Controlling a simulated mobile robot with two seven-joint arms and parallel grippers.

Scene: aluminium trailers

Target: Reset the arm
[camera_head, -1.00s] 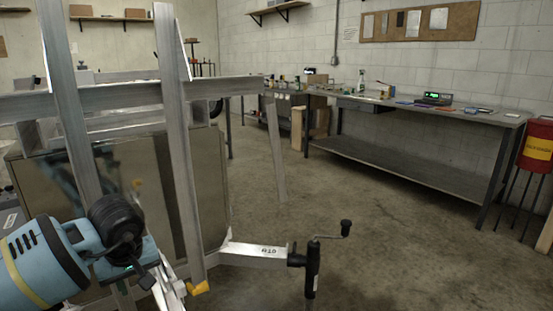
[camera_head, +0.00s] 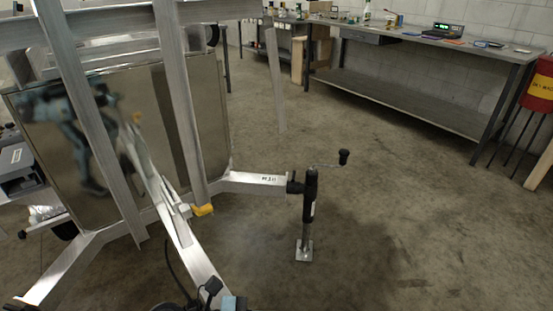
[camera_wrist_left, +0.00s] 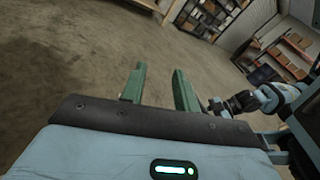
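My left gripper (camera_wrist_left: 159,82) shows in the left wrist view with its two green fingers apart. The gap between them is empty, with bare floor behind it. In the head view only a dark and blue piece of my arm shows at the bottom edge, and no gripper can be made out. Blue and black links, apparently mine, show at the right of the left wrist view. My right gripper cannot be seen in either view.
The aluminium trailer frame (camera_head: 181,105) stands close at left, with a jack (camera_head: 308,215) and crank on the floor. A long workbench (camera_head: 415,95) lines the back right, beside a red bin (camera_head: 543,85). Floor between is clear. Shelves (camera_wrist_left: 268,62) show in the left wrist view.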

